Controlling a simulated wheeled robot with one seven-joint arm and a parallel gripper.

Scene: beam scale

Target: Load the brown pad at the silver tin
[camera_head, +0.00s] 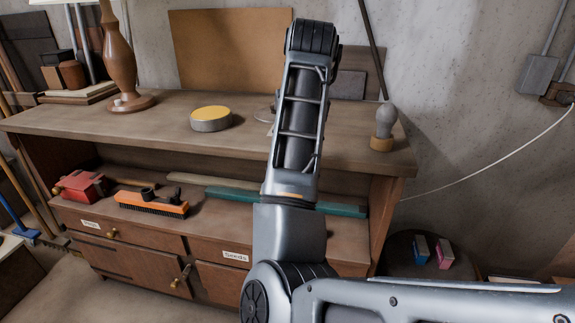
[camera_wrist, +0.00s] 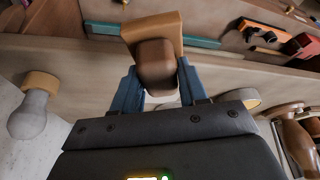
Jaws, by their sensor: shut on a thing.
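My gripper (camera_wrist: 158,88) is shut on a brown block with rounded edges, and a wider tan-brown block sits against its far end. I take this piece to be the brown pad (camera_wrist: 154,62). It is held up in the air. In the head view my arm hides the gripper and the pad. The silver tin (camera_head: 211,125) is a low round tin with a yellow top, standing on the bench top left of my arm. In the wrist view the tin (camera_wrist: 244,97) shows at lower right, partly hidden by my gripper's body and apart from the pad.
A pale round thing (camera_head: 264,115) is half hidden behind my arm. A grey bulb-shaped piece on a tan base (camera_head: 384,125) stands at the bench's right end. A turned wooden lamp (camera_head: 119,60) stands left. An orange brush (camera_head: 152,204) and a red box (camera_head: 82,186) lie on the shelf below.

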